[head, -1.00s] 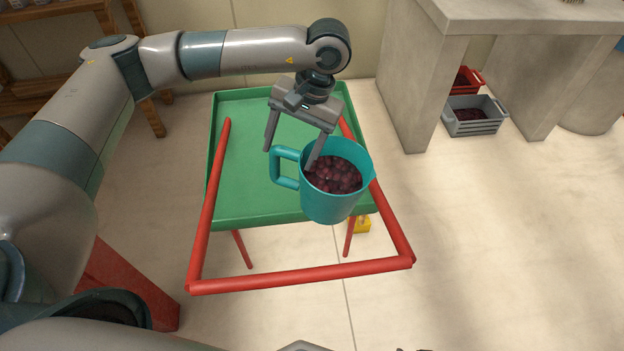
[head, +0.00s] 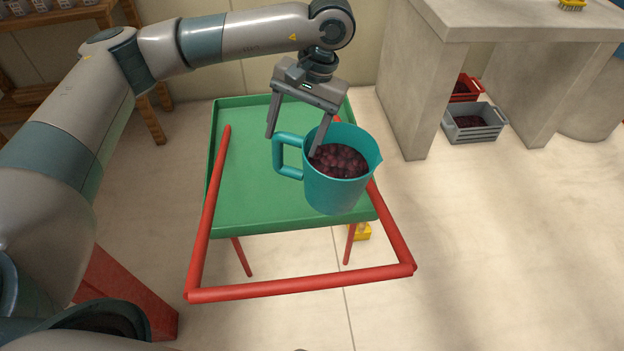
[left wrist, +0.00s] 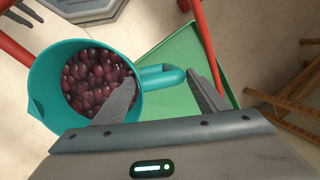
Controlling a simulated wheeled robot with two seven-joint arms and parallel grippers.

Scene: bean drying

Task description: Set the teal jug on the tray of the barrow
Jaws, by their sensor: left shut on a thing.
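The teal jug (head: 337,192) is full of dark red beans or berries and looks upright. My left gripper (head: 292,146) is shut on the jug, with one finger inside the rim and the other on the outer side by the handle. In the left wrist view the jug (left wrist: 60,115) is at the left, its handle pointing right between the fingers (left wrist: 160,100). The barrow's green tray (head: 250,180) lies below and behind the jug. The jug hides the tray's front right part; I cannot tell whether it touches the tray. My right gripper is not in view.
The barrow's red handle frame (head: 300,288) spans the near side. A stone table (head: 430,90) stands at right, with a grey crate (head: 474,124) and a red crate (head: 466,88) beneath. A wooden shelf (head: 140,70) is at the back left. Floor at right is clear.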

